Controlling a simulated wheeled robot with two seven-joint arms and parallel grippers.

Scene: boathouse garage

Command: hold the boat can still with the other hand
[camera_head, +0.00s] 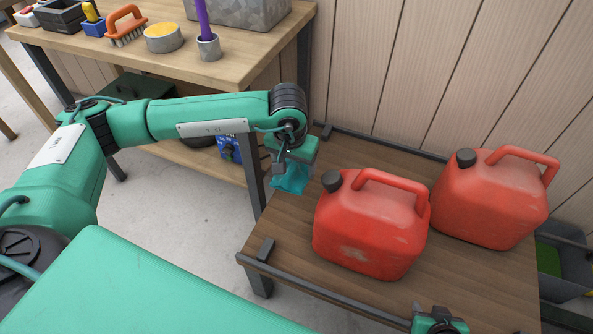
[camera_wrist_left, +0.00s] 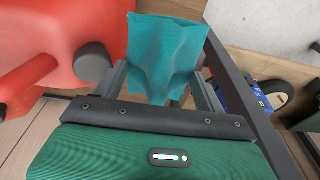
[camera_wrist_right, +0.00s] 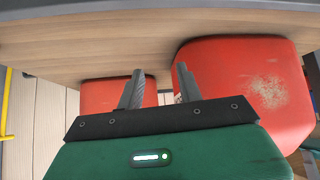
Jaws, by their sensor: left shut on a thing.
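Two red cans with black caps stand upright on a wooden cart top (camera_head: 275,225). The nearer can (camera_head: 370,235) has a pale scuff; the farther can (camera_head: 490,205) stands right and behind. I cannot tell which is the boat can. My left gripper (camera_head: 291,170) is shut on a teal cloth (camera_head: 290,181), held left of the nearer can's cap; the cloth also shows in the left wrist view (camera_wrist_left: 155,50). My right gripper (camera_head: 438,316) is at the cart's front edge. In the right wrist view its fingers (camera_wrist_right: 160,72) are apart and empty, with the scuffed can (camera_wrist_right: 245,85) close by.
A workbench (camera_head: 235,68) at the back left holds an orange brush (camera_head: 126,22), a round tin (camera_head: 163,38) and a purple stick in a small cup (camera_head: 208,47). Low dark rails (camera_head: 320,290) edge the cart. A plank wall stands behind; a grey bin (camera_head: 565,270) is at right.

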